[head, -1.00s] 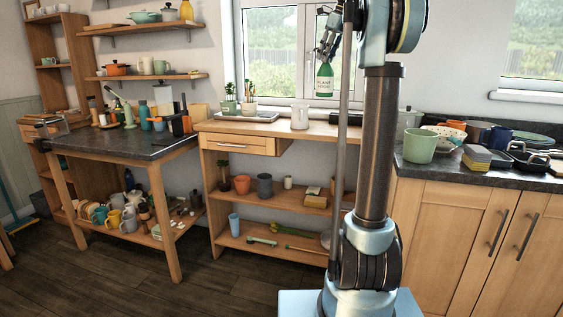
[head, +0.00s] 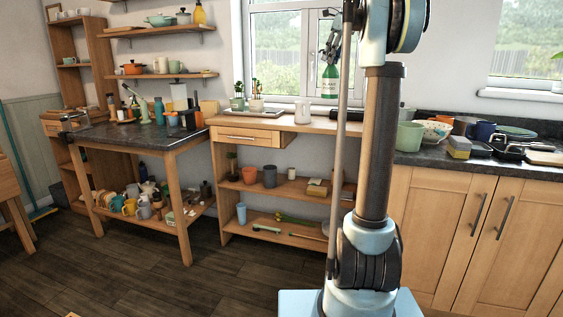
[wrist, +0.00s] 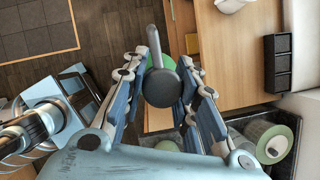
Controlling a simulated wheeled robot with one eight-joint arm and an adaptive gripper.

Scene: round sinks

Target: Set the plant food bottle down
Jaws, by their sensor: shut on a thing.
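The green plant food bottle (head: 330,82) has a white label and hangs upright in front of the window in the head view, above the wooden bench. My gripper (head: 332,48) is shut on its upper part. In the wrist view, my gripper (wrist: 163,85) has its blue-grey fingers on either side of the bottle's dark round top (wrist: 161,88). A little of the bottle's green body (wrist: 160,50) shows behind that top. The wooden bench top (head: 270,124) is below the bottle, and part of it is hidden by my arm.
A white mug (head: 303,112) and a tray with small potted plants (head: 246,101) stand on the bench. The dark counter at right holds a green cup (head: 409,136), bowls and pans. A dark-topped table (head: 130,136) at left is crowded at the back.

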